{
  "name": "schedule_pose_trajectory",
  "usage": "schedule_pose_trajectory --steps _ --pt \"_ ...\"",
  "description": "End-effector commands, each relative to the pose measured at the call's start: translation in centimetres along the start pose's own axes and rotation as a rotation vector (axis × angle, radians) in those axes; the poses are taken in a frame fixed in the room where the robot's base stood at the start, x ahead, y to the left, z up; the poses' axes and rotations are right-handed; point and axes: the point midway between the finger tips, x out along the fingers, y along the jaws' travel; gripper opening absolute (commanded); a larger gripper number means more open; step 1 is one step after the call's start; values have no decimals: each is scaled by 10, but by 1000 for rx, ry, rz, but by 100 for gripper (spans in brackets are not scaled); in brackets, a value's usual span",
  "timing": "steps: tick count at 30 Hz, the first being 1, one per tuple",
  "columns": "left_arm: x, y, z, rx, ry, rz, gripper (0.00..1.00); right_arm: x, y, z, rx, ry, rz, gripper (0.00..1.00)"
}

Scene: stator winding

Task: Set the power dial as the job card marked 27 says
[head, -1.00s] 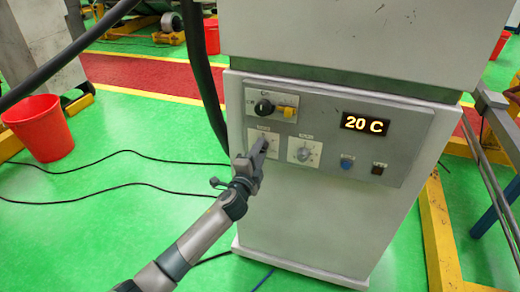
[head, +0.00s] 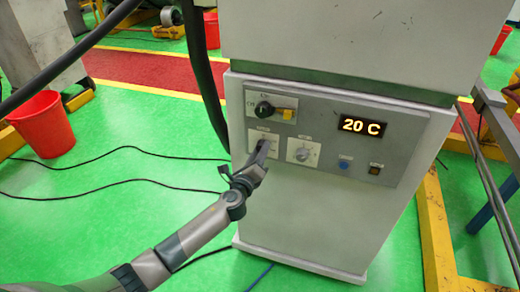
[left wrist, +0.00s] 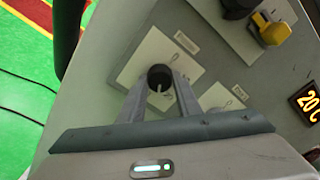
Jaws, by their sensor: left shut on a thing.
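A grey control panel (head: 330,170) on a pale cabinet carries two dials side by side on white plates. My left gripper (head: 263,147) is at the left dial, which it mostly hides in the head view. In the left wrist view my left gripper (left wrist: 160,85) has its fingers shut on either side of this dark round dial (left wrist: 160,73), which has a pale pointer mark. The other dial (head: 302,154) is pale and free. The small labels above the dials are too blurred to read. No job card marked 27 is seen. My right gripper is out of view.
A display (head: 363,126) reads 20 C. A blue button (head: 345,163) and a small dark square (head: 375,169) are to the right. A red bucket (head: 42,125) stands left.

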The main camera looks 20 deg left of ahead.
Motion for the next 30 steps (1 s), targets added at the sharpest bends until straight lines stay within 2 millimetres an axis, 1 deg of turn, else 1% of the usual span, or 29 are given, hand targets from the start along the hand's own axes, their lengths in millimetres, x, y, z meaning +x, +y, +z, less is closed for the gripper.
schedule_pose_trajectory --steps 1,9,15,22,30 --pt "0 -2 1 46 1 0 8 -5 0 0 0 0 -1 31" --pt "0 0 1 298 3 0 8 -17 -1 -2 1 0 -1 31" --pt "-1 1 0 453 3 0 8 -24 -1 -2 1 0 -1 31" --pt "-1 2 -1 565 3 0 8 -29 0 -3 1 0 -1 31" --pt "-1 3 -1 605 3 1 8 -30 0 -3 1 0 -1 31"
